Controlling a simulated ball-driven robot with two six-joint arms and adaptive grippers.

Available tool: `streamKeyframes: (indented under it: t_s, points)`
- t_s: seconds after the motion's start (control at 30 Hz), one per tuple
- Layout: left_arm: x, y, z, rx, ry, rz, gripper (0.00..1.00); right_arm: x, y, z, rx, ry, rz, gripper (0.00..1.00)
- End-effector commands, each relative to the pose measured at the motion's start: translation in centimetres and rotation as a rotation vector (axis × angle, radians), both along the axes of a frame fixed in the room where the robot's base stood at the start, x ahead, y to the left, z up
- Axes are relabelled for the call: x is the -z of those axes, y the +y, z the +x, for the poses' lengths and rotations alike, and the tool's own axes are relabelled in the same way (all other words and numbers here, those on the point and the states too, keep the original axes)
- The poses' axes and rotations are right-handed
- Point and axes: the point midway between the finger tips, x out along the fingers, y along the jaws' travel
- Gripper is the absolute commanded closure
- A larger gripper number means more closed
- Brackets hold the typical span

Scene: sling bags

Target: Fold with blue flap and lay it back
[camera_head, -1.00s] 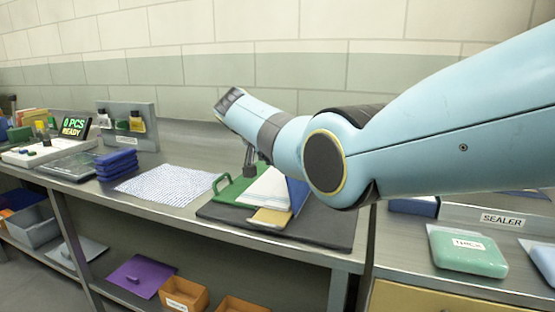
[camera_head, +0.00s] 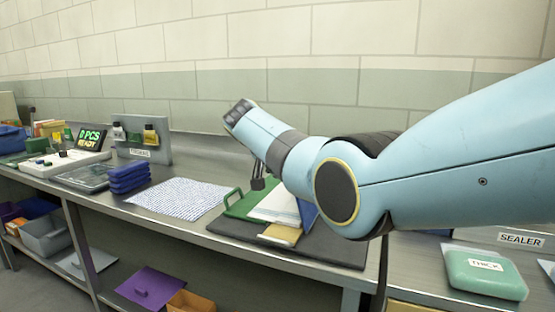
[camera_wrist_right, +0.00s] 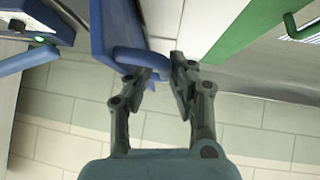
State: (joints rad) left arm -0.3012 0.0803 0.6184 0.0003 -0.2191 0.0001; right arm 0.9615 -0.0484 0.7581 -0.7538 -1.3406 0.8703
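The folding board lies on a dark mat (camera_head: 338,248) on the bench. It has a green flap (camera_head: 242,205) with a handle, a white middle panel (camera_head: 273,207), a yellow flap (camera_head: 282,234) at the front and a blue flap (camera_head: 308,214), partly hidden by my right arm. My right gripper (camera_head: 258,182) is over the board. In the right wrist view, the blue flap (camera_wrist_right: 100,30) stands out as a plate. Its blue handle (camera_wrist_right: 128,56) reaches between the gripper's separated fingertips (camera_wrist_right: 164,78); whether they press on it is unclear. My left gripper is out of view.
A patterned sheet (camera_head: 180,198) lies left of the board. Blue stacked trays (camera_head: 128,178) stand farther left, near the ready display (camera_head: 92,138). A green "THICK" pack (camera_head: 485,272) lies at the right. The tiled wall is close behind; my arm crosses over the bench.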

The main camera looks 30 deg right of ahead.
Motion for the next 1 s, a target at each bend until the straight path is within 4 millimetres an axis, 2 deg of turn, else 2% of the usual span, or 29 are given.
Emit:
streamKeyframes:
  t_s: [0.3, 0.5, 1.0]
  points:
    - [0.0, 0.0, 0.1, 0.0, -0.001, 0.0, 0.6, -4.7, 4.5, -2.3, -0.002, -0.004, 0.003, 0.79]
    - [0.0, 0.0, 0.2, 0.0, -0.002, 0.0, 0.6, -6.9, 6.4, -3.4, -0.001, -0.003, 0.002, 0.79]
    - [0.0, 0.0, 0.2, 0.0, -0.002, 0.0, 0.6, -7.4, 6.8, -3.7, 0.0, -0.002, 0.0, 0.79]
